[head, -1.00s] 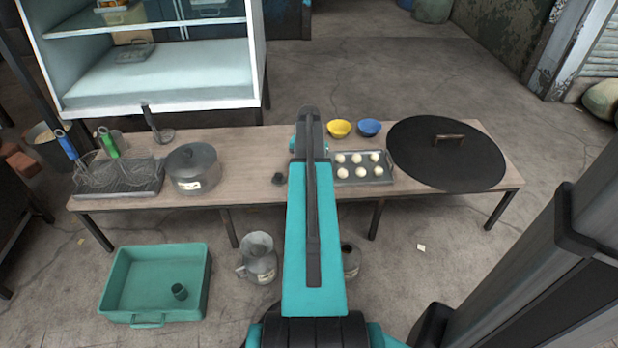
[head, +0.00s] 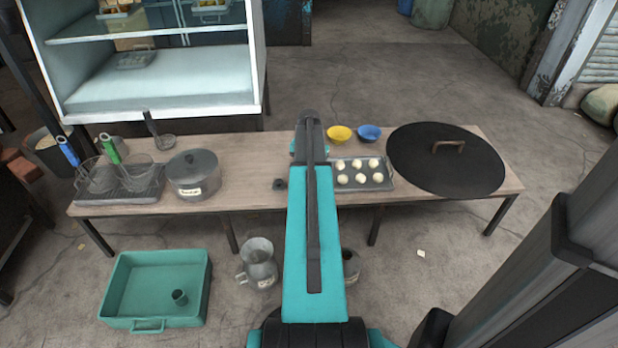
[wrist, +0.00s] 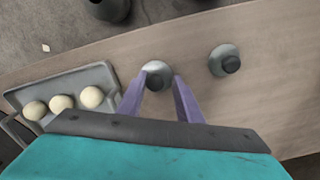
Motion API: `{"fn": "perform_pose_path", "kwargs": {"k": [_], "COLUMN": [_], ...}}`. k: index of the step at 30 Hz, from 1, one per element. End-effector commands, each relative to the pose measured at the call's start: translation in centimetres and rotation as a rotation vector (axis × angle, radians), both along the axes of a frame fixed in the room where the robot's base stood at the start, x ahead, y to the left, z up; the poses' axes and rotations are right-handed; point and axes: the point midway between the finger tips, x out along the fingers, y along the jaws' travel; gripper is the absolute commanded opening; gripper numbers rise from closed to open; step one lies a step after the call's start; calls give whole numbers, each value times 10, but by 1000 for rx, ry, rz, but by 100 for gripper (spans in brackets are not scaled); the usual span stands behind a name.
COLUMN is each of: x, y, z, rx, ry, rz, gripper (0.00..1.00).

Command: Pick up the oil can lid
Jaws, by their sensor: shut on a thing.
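Two small round grey lids with dark knobs sit over the wooden table in the wrist view. One lid (wrist: 157,69) is between the purple fingers of my gripper (wrist: 159,80), which is shut on its dark knob. It seems at or just above the table top; I cannot tell which. The other lid (wrist: 224,60) lies apart to the right, and shows in the head view as a dark lid (head: 280,184) left of my arm. The two look alike, so I cannot tell by looks which is the oil can's. In the head view my arm hides the held lid and the fingertips.
A tray of pale dough balls (head: 343,184) sits right of my arm, with a big black lid (head: 480,170) beyond. A lidded pot (head: 193,176) stands left. A grey jug (head: 260,265) and another can (head: 350,268) are on the floor. The table between pot and arm is mostly clear.

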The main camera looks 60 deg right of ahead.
Motion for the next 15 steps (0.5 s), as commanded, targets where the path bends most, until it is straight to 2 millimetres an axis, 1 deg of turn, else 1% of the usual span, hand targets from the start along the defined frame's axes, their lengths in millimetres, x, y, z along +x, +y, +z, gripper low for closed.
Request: {"fn": "perform_pose_path", "kwargs": {"k": [1,5,6,15], "x": [0,1,-5,-35], "y": [0,0,5,29], "z": [9,28,24,27], "rx": [-1,-1,0,0], "ry": [-1,-1,0,-1], "rz": [0,1,0,0], "gripper": [11,11,11,11]}}
